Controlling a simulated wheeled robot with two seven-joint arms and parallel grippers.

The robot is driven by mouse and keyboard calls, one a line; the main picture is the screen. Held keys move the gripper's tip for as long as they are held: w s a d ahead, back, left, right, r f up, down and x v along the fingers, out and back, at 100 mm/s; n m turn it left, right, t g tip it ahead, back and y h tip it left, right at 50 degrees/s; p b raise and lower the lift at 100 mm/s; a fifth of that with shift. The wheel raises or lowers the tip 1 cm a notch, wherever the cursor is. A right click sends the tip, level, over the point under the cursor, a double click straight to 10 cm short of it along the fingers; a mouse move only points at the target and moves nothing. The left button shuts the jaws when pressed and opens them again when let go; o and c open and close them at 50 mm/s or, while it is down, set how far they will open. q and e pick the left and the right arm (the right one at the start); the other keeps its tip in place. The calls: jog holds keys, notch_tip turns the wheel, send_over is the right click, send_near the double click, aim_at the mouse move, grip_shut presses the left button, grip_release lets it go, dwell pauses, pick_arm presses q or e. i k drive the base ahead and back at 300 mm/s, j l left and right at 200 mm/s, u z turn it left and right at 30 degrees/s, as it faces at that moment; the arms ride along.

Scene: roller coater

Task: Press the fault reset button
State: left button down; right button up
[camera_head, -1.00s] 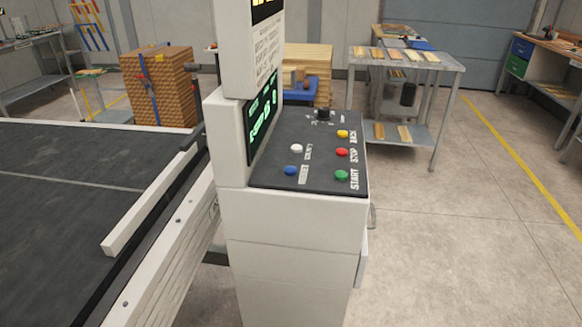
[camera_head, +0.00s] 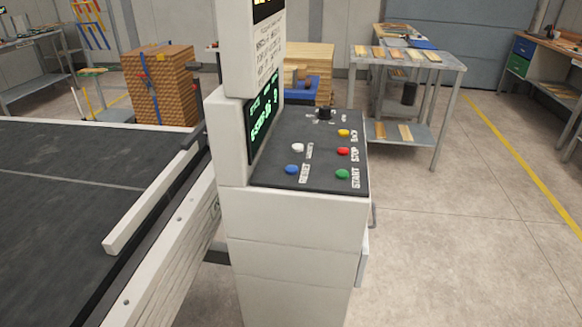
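The control panel (camera_head: 268,170) is a black sloped top on a white cabinet, in the middle of the head view. A blue button (camera_head: 292,169) sits at its near left, with a small sideways label beside it that is too blurred to read surely. A white button (camera_head: 298,147) is just behind it. On the right are a green button (camera_head: 342,174) marked START, a red button (camera_head: 343,151) marked STOP and a yellow button (camera_head: 343,133) marked BACK. I cannot tell surely which is the fault reset button. Neither of my grippers is in view.
A black knob (camera_head: 324,113) is at the panel's far end. An upright housing with a green-lettered display (camera_head: 262,124) rises along the panel's left side. The coater's dark conveyor (camera_head: 70,190) lies to the left. Open floor (camera_head: 450,240) is on the right.

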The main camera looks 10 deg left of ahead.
aim_at(290, 170)
jog(key=i+l+u, duration=0.15)
jog(key=l+u, duration=0.25)
jog(key=l, duration=0.2)
jog(key=l+u, duration=0.35)
jog(key=l, duration=0.25)
jog(key=l+u, duration=0.4)
jog(key=l, duration=0.25)
